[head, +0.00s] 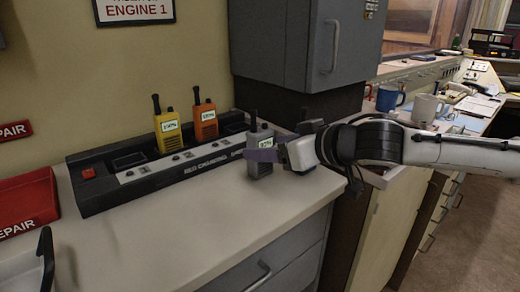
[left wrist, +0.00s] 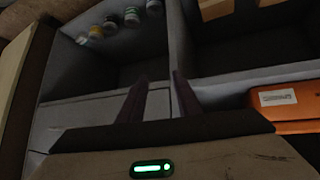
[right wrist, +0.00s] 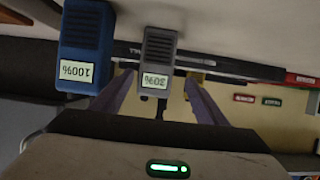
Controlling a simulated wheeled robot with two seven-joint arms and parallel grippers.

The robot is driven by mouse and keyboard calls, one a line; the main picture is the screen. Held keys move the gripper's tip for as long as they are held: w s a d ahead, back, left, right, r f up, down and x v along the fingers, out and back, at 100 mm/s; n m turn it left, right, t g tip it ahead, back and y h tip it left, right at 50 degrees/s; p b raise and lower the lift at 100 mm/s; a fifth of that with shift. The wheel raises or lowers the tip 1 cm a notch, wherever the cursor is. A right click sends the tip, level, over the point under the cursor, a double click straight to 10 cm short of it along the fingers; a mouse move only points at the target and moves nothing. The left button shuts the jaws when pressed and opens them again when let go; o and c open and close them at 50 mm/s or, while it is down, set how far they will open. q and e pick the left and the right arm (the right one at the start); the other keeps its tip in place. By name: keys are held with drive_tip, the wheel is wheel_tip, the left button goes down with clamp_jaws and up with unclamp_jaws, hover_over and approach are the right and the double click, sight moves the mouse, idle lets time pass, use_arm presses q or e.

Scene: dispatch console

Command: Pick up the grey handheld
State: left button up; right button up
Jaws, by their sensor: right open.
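The grey handheld (head: 260,168), with a stub antenna and a pale label, stands upright on the counter at the right end of the charging rack. In the right wrist view the grey handheld (right wrist: 158,52) shows a 30% label and sits between and just beyond the fingertips. My right gripper (head: 284,142) reaches in from the right with its fingers apart at the grey handheld; one finger covers part of it in the head view. My left gripper (left wrist: 160,82) has its fingers apart with nothing between them; it is outside the head view.
A blue handheld (right wrist: 87,42) labelled 100% is beside the grey one. Yellow (head: 168,133) and orange (head: 205,122) handhelds stand in the black rack (head: 110,190). A grey cabinet (head: 290,45) hangs above. The counter front (head: 170,240) is clear. A divided container (left wrist: 100,105) lies before my left gripper.

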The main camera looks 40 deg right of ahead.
sight(265, 146)
drive_tip(key=shift+d+p+x, duration=0.2)
drive_tip(key=shift+p+x, duration=0.15)
drive_tip(key=shift+x, duration=0.6)
drive_tip(key=shift+d+p+x, duration=0.15)
drive_tip(key=shift+p+x, duration=0.2)
drive_tip(key=shift+x, duration=0.65)
drive_tip(key=shift+w+f, duration=0.3)
drive_tip(key=shift+w, duration=0.35)
drive_tip(key=shift+r, duration=0.1)
drive_tip(key=c, duration=1.3)
